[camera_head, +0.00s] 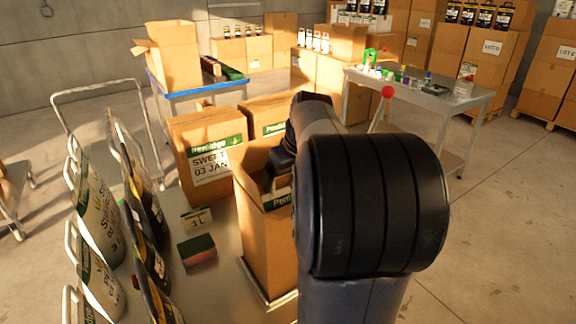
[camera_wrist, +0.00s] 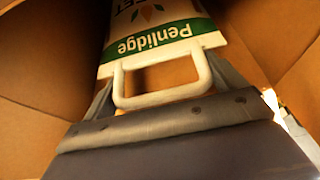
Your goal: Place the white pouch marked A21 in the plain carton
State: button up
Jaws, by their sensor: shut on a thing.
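A white pouch (camera_wrist: 160,35) with a green Penlidge band and a white loop handle fills the middle of the wrist view. Its A21 mark does not show. My gripper (camera_wrist: 163,88) is shut on the handle. Brown cardboard walls stand on both sides of the pouch, which hangs within the carton. I cannot tell whether the pouch touches the bottom.
Several white pouches (camera_head: 97,215) and dark pouches (camera_head: 147,205) stand upright at the left. A Penlidge carton (camera_head: 208,150) stands behind the plain carton. A green-and-red block (camera_head: 197,250) and a small card (camera_head: 196,219) lie left of it. A table (camera_head: 440,105) with small items stands behind right.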

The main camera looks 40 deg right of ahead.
jog(key=shift+f+b, duration=0.45)
jog(key=shift+f, duration=0.15)
dwell(0.3)
jog(key=o, duration=1.8)
jog(key=shift+f, duration=0.15)
jog(key=shift+c, duration=0.2)
jog(key=shift+r+p, duration=0.3)
jog(key=shift+r, duration=0.1)
jog(key=v, duration=1.2)
jog(key=shift+r, duration=0.25)
jog(key=shift+s, duration=0.1)
